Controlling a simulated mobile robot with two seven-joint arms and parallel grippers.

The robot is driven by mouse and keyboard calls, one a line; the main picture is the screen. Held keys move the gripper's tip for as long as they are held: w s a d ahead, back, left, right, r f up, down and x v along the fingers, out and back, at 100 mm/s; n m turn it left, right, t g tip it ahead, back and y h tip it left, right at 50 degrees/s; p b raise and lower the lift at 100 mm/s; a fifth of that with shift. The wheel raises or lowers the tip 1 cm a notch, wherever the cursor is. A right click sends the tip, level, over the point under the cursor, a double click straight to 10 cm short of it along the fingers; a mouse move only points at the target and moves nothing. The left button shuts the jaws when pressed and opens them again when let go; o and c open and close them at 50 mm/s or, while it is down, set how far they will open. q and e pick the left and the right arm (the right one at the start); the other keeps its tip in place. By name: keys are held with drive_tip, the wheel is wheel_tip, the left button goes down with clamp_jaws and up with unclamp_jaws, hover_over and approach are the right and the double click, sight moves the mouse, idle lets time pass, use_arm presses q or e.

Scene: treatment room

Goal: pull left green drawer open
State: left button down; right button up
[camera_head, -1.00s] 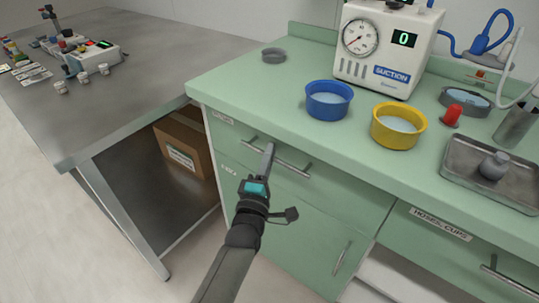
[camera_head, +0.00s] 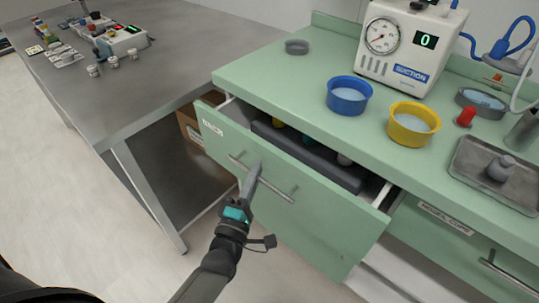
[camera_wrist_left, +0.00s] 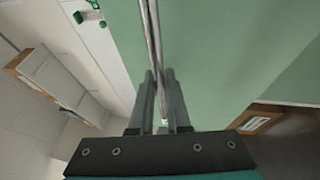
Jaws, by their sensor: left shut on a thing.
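The left green drawer (camera_head: 290,207) is pulled out from the cabinet, and its inside shows behind the front panel. Its metal bar handle (camera_head: 274,187) runs across the front. In the left wrist view the handle (camera_wrist_left: 152,50) runs between the two fingers of my left gripper (camera_wrist_left: 160,98). A dark grey tray or insert (camera_head: 306,154) lies in the drawer with a few small items, partly hidden by the counter edge. My right gripper is not in view.
The green counter (camera_head: 262,78) bears a blue bowl (camera_head: 348,99), a yellow bowl (camera_head: 411,130), a suction unit (camera_head: 400,45) and a metal tray (camera_head: 492,188). A steel table (camera_head: 165,75) stands left, with a cardboard box (camera_head: 190,135) below. Floor in front is clear at left.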

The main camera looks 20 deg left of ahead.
use_arm(q)
drive_tip(key=s+a+p, duration=0.3)
drive_tip(key=s+a, duration=0.2)
drive_tip(key=s, duration=0.9)
drive_tip(key=shift+s, duration=0.15)
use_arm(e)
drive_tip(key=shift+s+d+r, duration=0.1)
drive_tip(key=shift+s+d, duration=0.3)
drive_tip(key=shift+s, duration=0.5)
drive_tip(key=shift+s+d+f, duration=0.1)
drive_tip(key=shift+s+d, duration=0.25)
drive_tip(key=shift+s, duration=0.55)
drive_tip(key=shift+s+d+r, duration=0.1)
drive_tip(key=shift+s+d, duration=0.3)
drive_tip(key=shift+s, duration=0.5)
use_arm(q)
drive_tip(key=shift+a, duration=0.1)
drive_tip(key=c, duration=1.2)
unclamp_jaws()
drive_tip(key=shift+o, duration=0.2)
drive_tip(key=shift+s, duration=0.1)
drive_tip(key=s+f, duration=0.2)
drive_tip(key=s, duration=1.2)
drive_tip(key=shift+s+d+f, duration=0.4)
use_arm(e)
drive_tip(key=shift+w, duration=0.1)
